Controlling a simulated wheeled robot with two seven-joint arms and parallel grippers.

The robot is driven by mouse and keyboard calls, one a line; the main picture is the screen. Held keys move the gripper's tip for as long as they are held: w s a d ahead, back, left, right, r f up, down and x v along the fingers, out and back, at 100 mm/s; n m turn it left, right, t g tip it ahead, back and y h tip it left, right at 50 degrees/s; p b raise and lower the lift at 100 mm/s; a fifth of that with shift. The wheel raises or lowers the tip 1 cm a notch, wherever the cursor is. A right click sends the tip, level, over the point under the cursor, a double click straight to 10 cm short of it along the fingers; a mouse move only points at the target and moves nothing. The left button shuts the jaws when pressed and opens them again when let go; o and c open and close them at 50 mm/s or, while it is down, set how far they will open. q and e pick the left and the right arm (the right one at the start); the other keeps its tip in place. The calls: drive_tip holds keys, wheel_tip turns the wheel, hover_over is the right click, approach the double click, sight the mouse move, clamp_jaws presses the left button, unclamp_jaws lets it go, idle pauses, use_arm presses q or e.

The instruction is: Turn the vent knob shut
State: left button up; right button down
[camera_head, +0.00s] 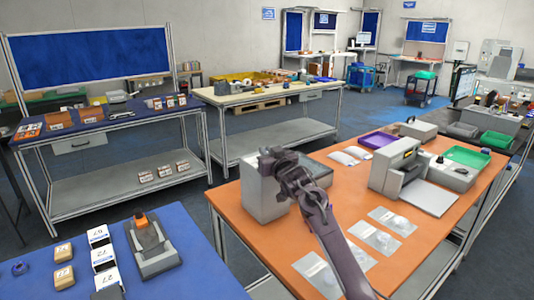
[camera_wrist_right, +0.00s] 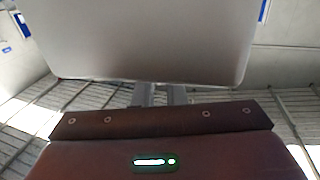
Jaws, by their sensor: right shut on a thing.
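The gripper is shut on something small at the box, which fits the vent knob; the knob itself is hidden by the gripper. In the right wrist view, the box's smooth grey face (camera_wrist_right: 150,40) fills the upper middle, and the closed fingers (camera_wrist_right: 161,94) reach up to its edge. My left gripper is not in view.
The orange table (camera_head: 330,222) also holds clear bags (camera_head: 392,220), a beige machine (camera_head: 396,165), and purple (camera_head: 377,139) and green (camera_head: 466,157) trays. A blue table (camera_head: 196,262) with small boxes is at the lower left.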

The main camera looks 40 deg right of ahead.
drive_tip(key=shift+d+r+n+y+p, duration=0.2)
drive_tip(key=shift+n+y+p, duration=0.2)
drive_tip(key=shift+n+y, duration=0.3)
drive_tip(key=shift+f+n+t+y+p, duration=0.15)
drive_tip(key=shift+n+t+y, duration=0.15)
drive_tip(key=shift+y, duration=0.45)
drive_tip(key=shift+n+t+y+p, duration=0.2)
drive_tip(key=shift+n+y, duration=0.2)
drive_tip(key=shift+y, duration=0.35)
drive_tip(key=c, duration=1.5)
unclamp_jaws()
